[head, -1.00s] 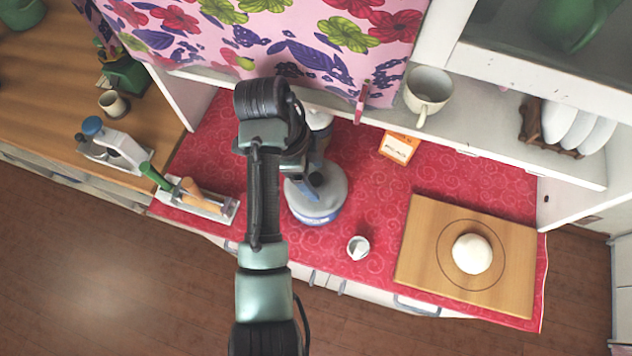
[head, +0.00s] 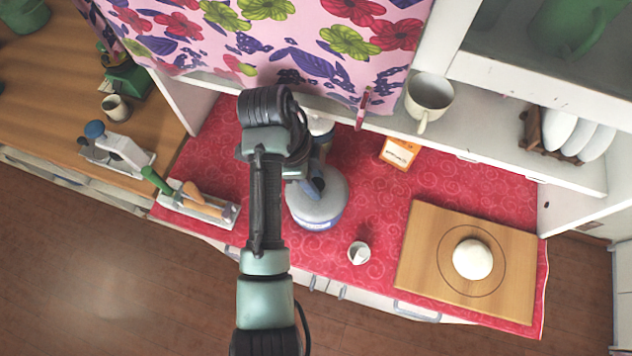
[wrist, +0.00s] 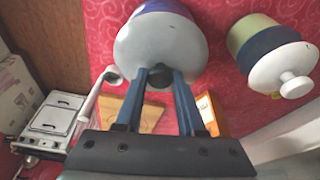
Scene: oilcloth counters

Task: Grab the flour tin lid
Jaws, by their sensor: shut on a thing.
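The flour tin (head: 319,225) is a round tin, blue and white on its side, standing on the red oilcloth. Its pale grey lid (head: 328,205) is on top, partly hidden by my arm in the head view. In the wrist view the lid (wrist: 150,48) has a small dark knob (wrist: 157,80) between my blue fingertips. My gripper (wrist: 160,74) is shut on this knob. In the head view my gripper (head: 314,184) is over the lid. I see no clear gap between lid and tin.
A second jar with a white knobbed lid (wrist: 283,68) stands close by. A small white cup (head: 358,253), an orange box (head: 399,153) and a wooden board (head: 418,250) with dough are to the right. A utensil tray (head: 228,213) is left. A shelf overhangs behind.

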